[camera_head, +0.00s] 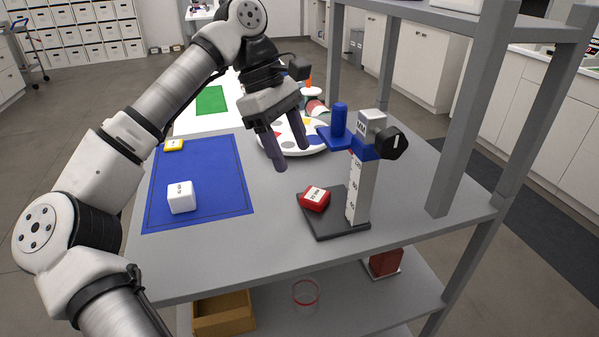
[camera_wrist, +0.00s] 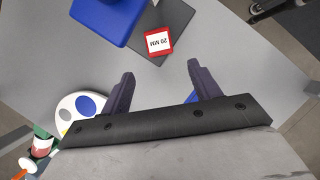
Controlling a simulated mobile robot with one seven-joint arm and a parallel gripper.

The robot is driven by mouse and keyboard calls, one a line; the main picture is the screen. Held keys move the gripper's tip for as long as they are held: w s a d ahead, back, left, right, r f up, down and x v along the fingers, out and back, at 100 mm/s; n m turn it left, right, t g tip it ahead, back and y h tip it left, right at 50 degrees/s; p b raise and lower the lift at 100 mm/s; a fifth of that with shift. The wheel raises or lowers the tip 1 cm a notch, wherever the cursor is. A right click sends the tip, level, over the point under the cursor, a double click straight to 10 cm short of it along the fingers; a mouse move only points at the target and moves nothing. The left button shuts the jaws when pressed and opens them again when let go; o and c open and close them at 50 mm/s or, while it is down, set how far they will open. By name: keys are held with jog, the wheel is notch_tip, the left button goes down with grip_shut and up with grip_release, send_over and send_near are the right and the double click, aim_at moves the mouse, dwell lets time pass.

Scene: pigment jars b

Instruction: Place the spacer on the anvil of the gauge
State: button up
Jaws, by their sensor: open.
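A red spacer (camera_head: 314,199) with a white "20 MM" label rests on the dark base plate (camera_head: 333,230) of the gauge, left of its white scaled column (camera_head: 357,190). The gauge's blue arm (camera_head: 335,138) is raised well above it. In the wrist view the red spacer (camera_wrist: 158,42) lies on the dark plate (camera_wrist: 178,14), beside the blue arm (camera_wrist: 104,18). My gripper (camera_head: 292,156) is open and empty, above and behind the spacer and apart from it; its fingers also show in the wrist view (camera_wrist: 160,75). A white labelled block (camera_head: 181,197) and a yellow block (camera_head: 173,145) lie on the blue mat.
The blue mat (camera_head: 215,205) covers the table's left part. A white round palette (camera_head: 318,147) with coloured spots sits behind my gripper, with jars beyond. A grey rack post (camera_head: 462,120) rises right of the gauge. Grey table (camera_head: 255,240) between mat and gauge is clear.

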jog(key=v, duration=0.4)
jog(key=shift+r, duration=0.1)
